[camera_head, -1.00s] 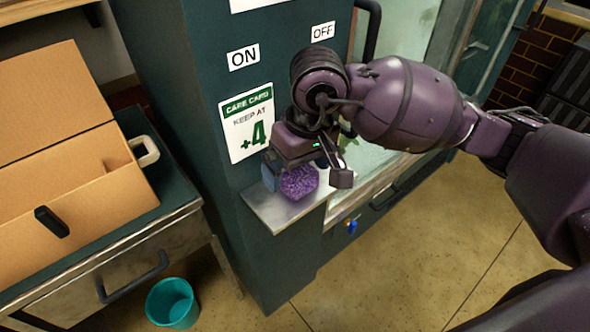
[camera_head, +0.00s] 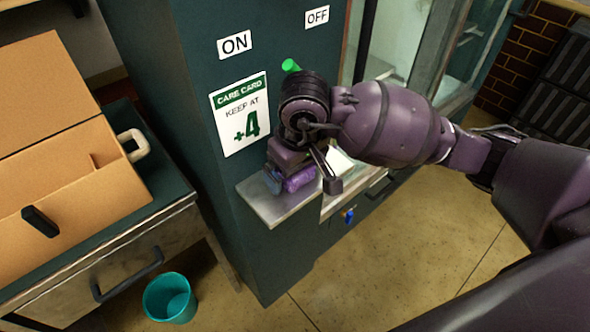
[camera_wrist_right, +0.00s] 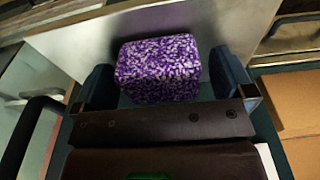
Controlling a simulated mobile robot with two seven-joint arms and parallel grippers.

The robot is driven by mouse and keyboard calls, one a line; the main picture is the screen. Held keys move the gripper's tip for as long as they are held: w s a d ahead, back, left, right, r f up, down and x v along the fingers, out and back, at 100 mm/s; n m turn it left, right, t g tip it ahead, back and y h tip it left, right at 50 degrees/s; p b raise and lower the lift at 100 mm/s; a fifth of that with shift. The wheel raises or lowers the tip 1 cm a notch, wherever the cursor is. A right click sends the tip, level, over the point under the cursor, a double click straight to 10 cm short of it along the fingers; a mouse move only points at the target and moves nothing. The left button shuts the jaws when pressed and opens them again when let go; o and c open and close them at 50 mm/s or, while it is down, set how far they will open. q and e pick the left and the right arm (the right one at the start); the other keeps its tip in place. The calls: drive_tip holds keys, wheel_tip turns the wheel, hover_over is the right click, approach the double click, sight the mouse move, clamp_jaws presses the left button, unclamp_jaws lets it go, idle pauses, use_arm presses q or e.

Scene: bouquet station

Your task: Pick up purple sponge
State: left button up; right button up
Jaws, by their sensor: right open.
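The purple sponge (camera_head: 299,180), speckled with white, rests on a small metal shelf (camera_head: 262,208) on the front of the dark green cabinet. My right gripper (camera_head: 302,184) is over it from above, and its body hides part of the sponge in the head view. In the right wrist view the sponge (camera_wrist_right: 158,68) lies between the two spread fingers of the right gripper (camera_wrist_right: 164,80). A small gap shows at the sponge's right side; the left finger is close to it. My left gripper is not in view.
The green cabinet (camera_head: 170,110) rises right behind the shelf, with a care card (camera_head: 240,115) and a green knob-like part (camera_head: 290,66). A cardboard box (camera_head: 80,200) sits on a counter at left. A teal bin (camera_head: 170,298) stands on the floor.

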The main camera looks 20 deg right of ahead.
drive_tip(key=c, duration=1)
drive_tip(key=shift+o, duration=0.2)
drive_tip(key=shift+r, duration=0.1)
drive_tip(key=shift+s+r, duration=0.1)
drive_tip(key=shift+r, duration=0.1)
wheel_tip(320, 180, up, 6)
drive_tip(key=shift+r, duration=0.2)
use_arm(q)
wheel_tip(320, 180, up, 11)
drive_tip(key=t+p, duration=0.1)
drive_tip(key=p, duration=0.9)
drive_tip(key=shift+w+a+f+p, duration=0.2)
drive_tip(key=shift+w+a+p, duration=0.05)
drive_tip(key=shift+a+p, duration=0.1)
use_arm(e)
drive_tip(key=s+d, duration=0.3)
drive_tip(key=s, duration=0.6)
drive_tip(key=s+d, duration=0.3)
drive_tip(key=s, duration=0.6)
drive_tip(key=shift+s+d, duration=0.3)
drive_tip(key=shift+d, duration=0.1)
